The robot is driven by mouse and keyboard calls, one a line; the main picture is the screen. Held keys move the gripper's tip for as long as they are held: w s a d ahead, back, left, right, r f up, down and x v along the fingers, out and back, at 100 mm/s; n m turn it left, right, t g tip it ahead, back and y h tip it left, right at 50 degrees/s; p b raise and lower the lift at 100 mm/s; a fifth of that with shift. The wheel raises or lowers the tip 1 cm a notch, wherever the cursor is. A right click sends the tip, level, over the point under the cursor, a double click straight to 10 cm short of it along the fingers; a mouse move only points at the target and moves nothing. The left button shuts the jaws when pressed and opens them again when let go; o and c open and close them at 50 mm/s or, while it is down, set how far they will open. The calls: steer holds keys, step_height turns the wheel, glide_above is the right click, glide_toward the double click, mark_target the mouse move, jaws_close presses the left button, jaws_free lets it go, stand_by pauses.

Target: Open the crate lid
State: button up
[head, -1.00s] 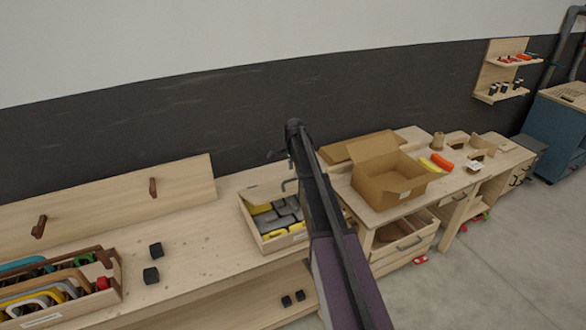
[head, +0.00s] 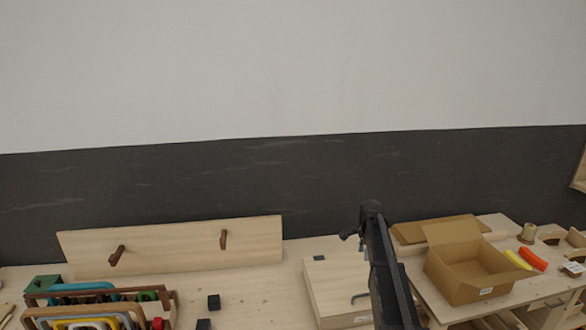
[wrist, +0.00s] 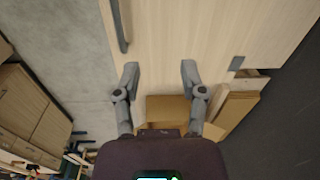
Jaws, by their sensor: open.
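The pale wooden crate (head: 345,321) is on the bench beside my arm, with a label on its front. Its lid (head: 330,285) lies down over it and hides the contents. A dark bar handle (head: 360,296) is on the lid near my arm. In the wrist view, the lid (wrist: 190,30) fills the upper middle, with the handle (wrist: 120,25) at the upper left and a grey hinge plate (wrist: 237,63) at the right. My gripper (wrist: 160,72) is open and empty over the lid, apart from the handle.
An open cardboard box (head: 465,270) stands right of the crate, with yellow and orange pieces beyond it. A tray of coloured handles (head: 90,310) and dark blocks (head: 213,302) are at left. A board with two pegs (head: 180,247) stands behind.

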steer(key=s+a+f+n+b, duration=0.4)
steer(key=s+n, duration=0.1)
steer(key=s, duration=0.6)
steer(key=s+a+f+n+b, duration=0.4)
steer(key=s+a+n, duration=0.1)
steer(key=s, duration=0.6)
steer(key=s+a+f+n+b, duration=0.4)
steer(key=s+a+f+n, duration=0.1)
steer(key=s, duration=0.6)
steer(key=shift+s+a+n+g+b, duration=0.25)
steer(key=shift+n+g+b, duration=0.05)
steer(key=shift+n, duration=0.1)
steer(key=shift+w, duration=0.15)
steer(key=w+d+r+m+p, duration=0.4)
steer(key=w+d+m, duration=0.1)
steer(key=w, duration=0.3)
steer(key=w+d+r+m+t+p, duration=0.1)
steer(key=w+d+r+m+p, duration=0.3)
steer(key=w+d+m, duration=0.2)
steer(key=w+d+r+m+t+p, duration=0.1)
steer(key=w+d+r+m+p, duration=0.3)
steer(key=w, duration=0.6)
steer(key=shift+d+r+m, duration=0.35)
steer(key=shift+d+m, duration=0.55)
steer(key=shift+w+f, duration=0.1)
